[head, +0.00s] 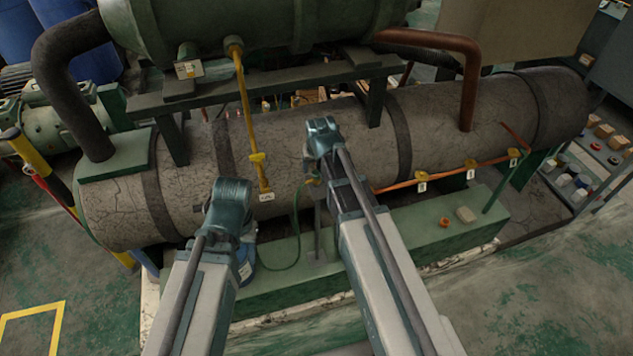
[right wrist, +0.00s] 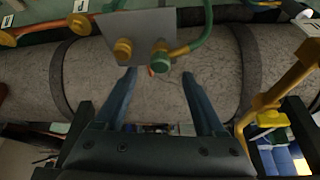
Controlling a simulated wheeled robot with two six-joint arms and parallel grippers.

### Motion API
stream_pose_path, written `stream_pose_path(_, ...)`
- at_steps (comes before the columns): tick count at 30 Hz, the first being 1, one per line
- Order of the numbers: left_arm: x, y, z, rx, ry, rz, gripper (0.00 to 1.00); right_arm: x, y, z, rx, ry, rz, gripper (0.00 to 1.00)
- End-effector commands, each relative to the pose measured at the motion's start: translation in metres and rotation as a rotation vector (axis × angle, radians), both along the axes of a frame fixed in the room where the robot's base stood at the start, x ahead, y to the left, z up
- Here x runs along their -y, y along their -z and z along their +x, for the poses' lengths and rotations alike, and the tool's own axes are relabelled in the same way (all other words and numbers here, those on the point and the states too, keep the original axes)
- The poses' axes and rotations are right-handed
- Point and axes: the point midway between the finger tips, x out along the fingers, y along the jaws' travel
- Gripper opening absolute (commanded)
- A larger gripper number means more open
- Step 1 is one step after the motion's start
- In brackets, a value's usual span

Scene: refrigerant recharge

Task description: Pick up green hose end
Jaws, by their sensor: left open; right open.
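In the right wrist view a green hose end (right wrist: 161,57) with a green fitting sits at a grey plate (right wrist: 137,32), beside a yellow fitting (right wrist: 123,49). My right gripper (right wrist: 158,75) is open, its blue-grey fingers spread to either side below the green fitting. Nothing is clamped between them, and I cannot tell whether they touch it. In the head view the thin green hose (head: 297,235) loops down in front of the big grey tank (head: 280,160), left of my right arm. My left gripper (head: 229,205) is over the tank's lower left front; its fingertips are hidden.
A blue cylinder (head: 246,262) stands just beside my left arm. A yellow pipe (head: 246,105) drops in front of the tank. An orange pipe (head: 445,174) with yellow valves runs along its right. A green ledge (head: 375,245) lies in front, with small loose pieces on it.

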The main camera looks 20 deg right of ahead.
Motion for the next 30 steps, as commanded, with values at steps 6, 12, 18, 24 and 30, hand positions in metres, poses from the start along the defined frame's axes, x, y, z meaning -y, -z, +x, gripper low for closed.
stream_pose_path(6,0.000,0.005,0.000,0.000,0.000,0.000,0.50,0.000,0.005,0.002,0.000,0.000,0.000,0.72)
stream_pose_path(12,0.000,0.028,0.000,0.000,0.000,0.000,0.50,0.002,0.028,0.011,0.000,0.000,0.000,0.72)
stream_pose_path(18,0.000,0.047,0.000,0.000,0.000,0.000,0.50,0.003,0.047,0.020,0.000,0.000,0.000,0.72)
stream_pose_path(24,0.000,0.046,0.000,0.000,0.000,0.000,0.50,0.003,0.046,0.020,0.000,0.000,0.000,0.72)
stream_pose_path(30,0.000,0.046,0.000,0.000,0.000,0.000,0.50,0.003,0.046,0.020,0.000,0.000,0.000,0.50)
